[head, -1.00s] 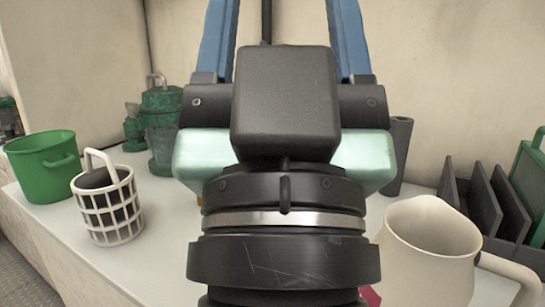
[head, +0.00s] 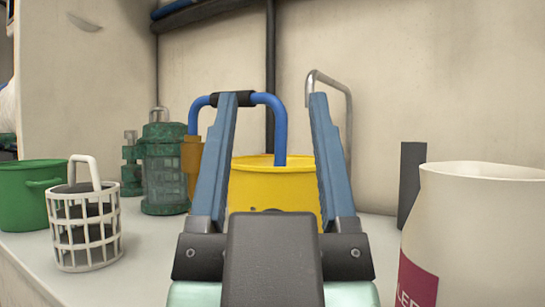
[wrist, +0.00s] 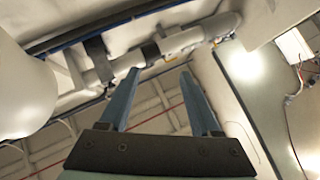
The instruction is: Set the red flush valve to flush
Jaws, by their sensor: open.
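I cannot make out a red flush valve in either view. My gripper (head: 272,97) is open and empty in the middle of the head view, its two blue fingers pointing up. It stands in front of a yellow bucket (head: 275,188), which it partly hides. A bent blue pipe (head: 279,120) with a black sleeve runs down into the bucket from a brass-coloured fitting (head: 192,160). In the wrist view my gripper (wrist: 159,72) is open toward the ceiling, with nothing between the fingers.
On the white counter stand a green bucket (head: 25,190), a white basket (head: 88,250), a green strainer (head: 163,170) and a cream jug (head: 475,230) with a red label. A bent metal tube (head: 330,83) and dark post (head: 411,180) stand behind. White pipework (wrist: 180,42) runs overhead.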

